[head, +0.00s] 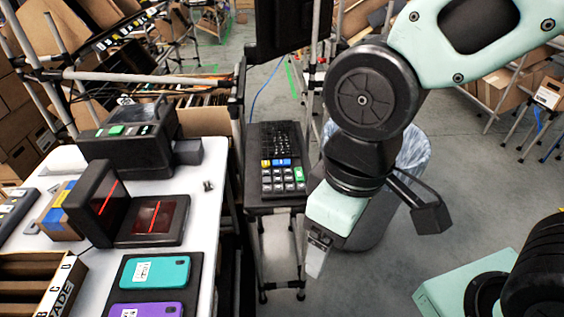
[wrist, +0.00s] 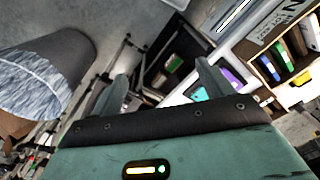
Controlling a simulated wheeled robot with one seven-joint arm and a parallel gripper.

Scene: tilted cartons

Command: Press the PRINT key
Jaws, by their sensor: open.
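A black keypad (head: 277,165) with dark, blue, yellow, white and green keys sits on a dark stand in the middle of the head view. A dark printer-like device (head: 128,142) with green buttons on top stands at the back of the white table. No PRINT lettering is readable on either, so I cannot tell which bears the key. My gripper (head: 317,259) hangs to the right of and in front of the keypad, apart from it. In the wrist view my gripper (wrist: 165,85) shows two spread fingers with nothing held between them.
The white table (head: 208,232) at left holds a scanner (head: 152,220) with red lines, a teal phone (head: 156,272) and a purple phone (head: 155,309). A grey bin (head: 378,222) with a liner stands behind my arm. Poles stand near the keypad.

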